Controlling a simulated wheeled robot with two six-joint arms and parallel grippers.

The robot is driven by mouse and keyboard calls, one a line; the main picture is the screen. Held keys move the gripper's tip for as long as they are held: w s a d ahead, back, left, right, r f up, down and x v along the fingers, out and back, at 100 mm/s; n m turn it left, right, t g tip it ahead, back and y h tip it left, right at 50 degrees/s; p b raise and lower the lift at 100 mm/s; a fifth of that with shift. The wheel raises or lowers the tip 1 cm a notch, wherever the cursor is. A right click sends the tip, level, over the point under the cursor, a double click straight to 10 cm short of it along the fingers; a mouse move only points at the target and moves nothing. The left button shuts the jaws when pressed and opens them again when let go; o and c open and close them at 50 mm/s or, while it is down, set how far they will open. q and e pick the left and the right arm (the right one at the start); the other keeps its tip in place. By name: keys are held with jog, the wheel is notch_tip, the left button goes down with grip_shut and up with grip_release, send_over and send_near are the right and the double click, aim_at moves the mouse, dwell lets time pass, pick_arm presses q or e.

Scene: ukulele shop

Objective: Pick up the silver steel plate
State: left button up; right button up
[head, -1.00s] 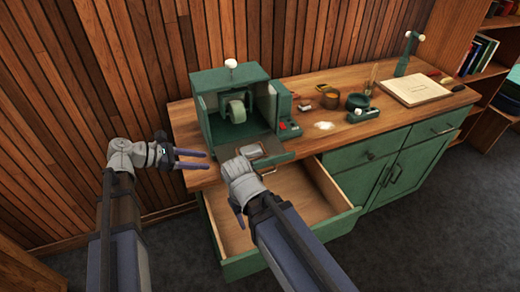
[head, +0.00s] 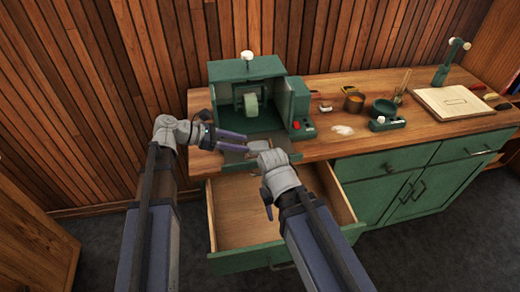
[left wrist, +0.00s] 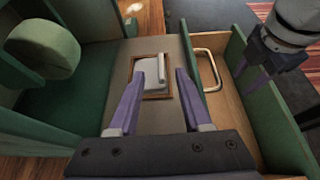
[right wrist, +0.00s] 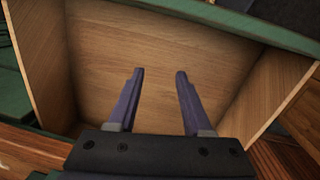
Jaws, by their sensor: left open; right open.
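The silver steel plate (left wrist: 153,68) lies in a brown-edged recess on the front ledge of the green grinder. In the head view the plate (head: 261,146) is partly hidden by my arms. My left gripper (head: 242,142) is open and empty, above the ledge. In the left wrist view its fingertips (left wrist: 160,76) appear on either side of the plate's near part; whether they touch it I cannot tell. My right gripper (right wrist: 159,74) is open and empty, pointing down toward the open drawer. It also shows at the upper right of the left wrist view (left wrist: 256,66).
The green grinder (head: 217,75) with its pale wheel (head: 251,106) stands behind the plate. The wooden drawer (head: 232,222) below is pulled out and empty.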

aim_at(258, 148)
pick_arm(q)
jog(key=shift+w+d+f, duration=0.1)
jog(key=shift+d+f, duration=0.1)
jog(key=shift+d, duration=0.15)
jog(key=shift+d+f+b, duration=0.4)
jog(key=shift+b, duration=0.05)
jog(key=b+x, duration=0.2)
jog(key=x, duration=0.1)
jog(key=shift+d+f, duration=0.1)
jog(key=shift+f, duration=0.25)
jog(key=shift+w+d, duration=0.1)
jog(key=shift+d, duration=0.2)
jog(key=shift+c, duration=0.4)
grip_shut()
